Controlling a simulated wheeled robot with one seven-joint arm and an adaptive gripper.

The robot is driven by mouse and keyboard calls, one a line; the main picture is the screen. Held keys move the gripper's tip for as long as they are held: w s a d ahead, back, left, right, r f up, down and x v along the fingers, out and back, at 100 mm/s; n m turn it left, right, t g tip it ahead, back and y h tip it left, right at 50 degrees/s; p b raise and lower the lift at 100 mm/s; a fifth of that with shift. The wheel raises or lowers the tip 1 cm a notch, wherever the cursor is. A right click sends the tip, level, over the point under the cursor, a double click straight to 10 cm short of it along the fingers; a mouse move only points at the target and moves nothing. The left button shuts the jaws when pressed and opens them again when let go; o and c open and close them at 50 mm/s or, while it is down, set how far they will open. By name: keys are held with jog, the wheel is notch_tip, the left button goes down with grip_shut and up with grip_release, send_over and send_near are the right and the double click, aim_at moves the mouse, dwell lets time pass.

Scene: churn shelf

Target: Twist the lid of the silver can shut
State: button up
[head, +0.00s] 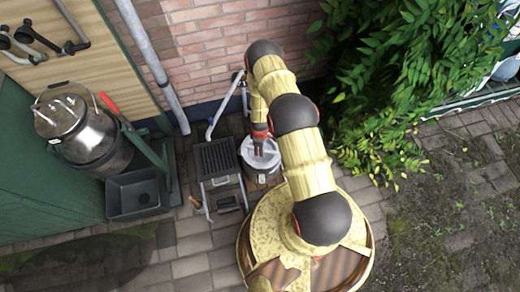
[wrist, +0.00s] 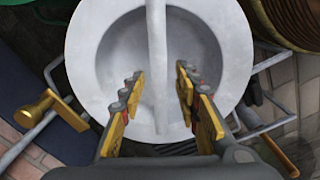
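The silver can (head: 262,180) stands on the paving by the brick wall, mostly covered from above by its lid and partly by my arm. Its pale grey round lid (head: 262,160) sits on top. In the wrist view the lid (wrist: 88,60) fills the upper middle, with a recessed dish and a straight bar handle (wrist: 157,50) across it. My gripper (wrist: 160,78) is open over the lid, one finger on each side of the bar, with a gap visible on both sides. It also shows from the side in the head view (head: 260,150). Finger height against the bar is unclear.
A grey slatted stand (head: 218,158) is just left of the can. A larger metal churn (head: 88,135) sits in a green frame further left, with a dark tray (head: 135,197) below. Leafy bush (head: 375,90) is at right. A brass-coloured tap handle (wrist: 45,105) shows in the wrist view.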

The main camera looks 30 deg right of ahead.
notch_tip(320, 180, up, 11)
jog(key=shift+r, duration=0.2)
dwell(0.4)
